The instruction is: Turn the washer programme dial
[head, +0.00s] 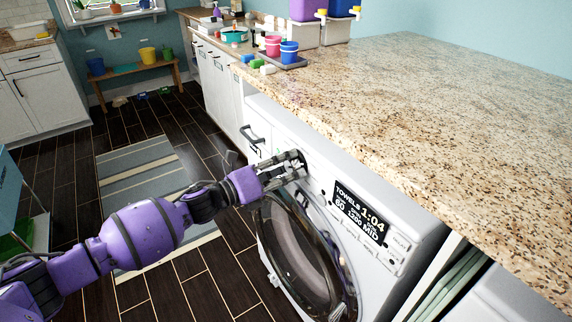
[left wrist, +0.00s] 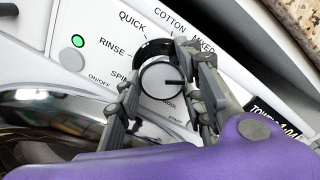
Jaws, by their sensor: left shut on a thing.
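The white washer (head: 280,139) stands under the granite counter. Its programme dial (left wrist: 162,78) is a round knob with a silver face, a dark line on it and a black skirt. Labels such as COTTON, MIXED, QUICK, RINSE and SPIN ring it. My left gripper (head: 300,163) reaches to the washer's front panel and is shut on the dial. In the left wrist view its fingers (left wrist: 160,85) stand on both sides of the knob. The dial's line points roughly right in that view. The display (head: 360,212) reads TOWELS, 1:04. My right gripper is not in view.
The dark round washer door (head: 305,258) lies just below the panel. The granite counter (head: 430,115) overhangs above, with a tray (head: 283,60) of cups at its far end. A green light (left wrist: 78,41) glows by the ON/OFF button (left wrist: 71,60). A striped rug (head: 150,185) lies on the floor.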

